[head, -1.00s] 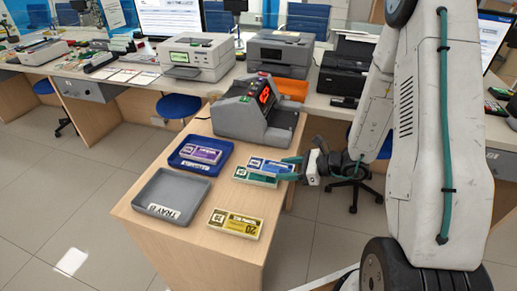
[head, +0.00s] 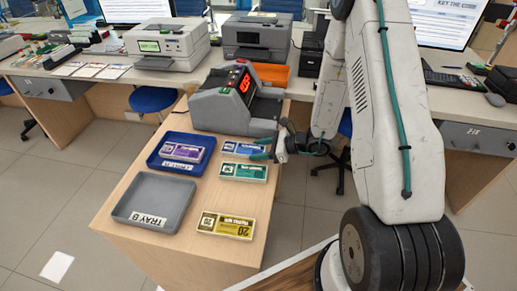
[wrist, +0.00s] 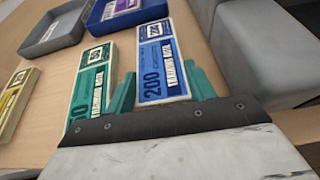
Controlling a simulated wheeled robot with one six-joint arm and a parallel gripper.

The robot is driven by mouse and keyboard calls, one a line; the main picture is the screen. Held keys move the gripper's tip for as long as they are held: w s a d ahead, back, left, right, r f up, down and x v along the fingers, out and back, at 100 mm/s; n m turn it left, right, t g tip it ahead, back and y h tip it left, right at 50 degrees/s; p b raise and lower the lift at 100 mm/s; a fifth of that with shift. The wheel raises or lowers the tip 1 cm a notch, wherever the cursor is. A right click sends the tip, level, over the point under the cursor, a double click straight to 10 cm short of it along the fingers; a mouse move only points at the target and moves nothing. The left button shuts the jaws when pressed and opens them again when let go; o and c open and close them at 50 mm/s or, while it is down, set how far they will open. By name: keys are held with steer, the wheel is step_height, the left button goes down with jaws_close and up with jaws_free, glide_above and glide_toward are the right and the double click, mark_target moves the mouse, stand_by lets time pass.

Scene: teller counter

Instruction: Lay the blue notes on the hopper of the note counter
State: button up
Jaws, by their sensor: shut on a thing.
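The blue notes (head: 243,149) are a flat banded bundle above the green notes (head: 243,172) on the wooden table, just in front of the note counter (head: 234,99). My gripper (head: 264,155) is shut on the near end of the blue notes. In the wrist view the blue notes (wrist: 164,62) stick out between its teal fingers (wrist: 165,93), with the green notes (wrist: 92,82) beside the left finger. I cannot tell whether the blue notes touch the table. The counter's grey housing and red display show in the head view; its hopper is hard to make out.
A blue tray (head: 155,163) holds purple notes (head: 183,151). An empty grey tray (head: 122,212), labelled Tray B, lies in front of it. Yellow notes (head: 227,225) lie near the front edge. An orange bin (head: 271,74) is behind the counter; printers stand on the back desk.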

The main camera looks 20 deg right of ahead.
steer(key=shift+f, duration=0.1)
steer(key=o, duration=1.1)
steer(key=shift+c, duration=0.2)
